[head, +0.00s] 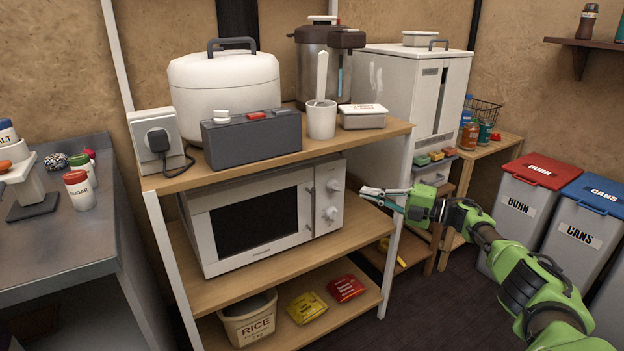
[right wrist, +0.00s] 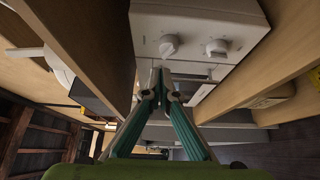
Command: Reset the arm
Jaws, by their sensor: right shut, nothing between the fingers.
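My right arm is green and reaches in from the lower right in the head view. Its gripper (head: 372,193) is shut and empty, in front of the right end of the white microwave (head: 262,214), near its control knobs. In the right wrist view the two fingers (right wrist: 162,92) meet at their tips, with the microwave's knob panel (right wrist: 195,30) beyond them. I cannot tell from these views whether the tips touch the microwave. My left gripper is not in view.
The microwave stands on a wooden shelf unit (head: 365,232). Its top board holds a rice cooker (head: 225,85), a grey box (head: 252,138) and a cup (head: 321,119). A rice bin (head: 248,322) sits below. Burn (head: 520,207) and cans (head: 578,232) bins stand at right.

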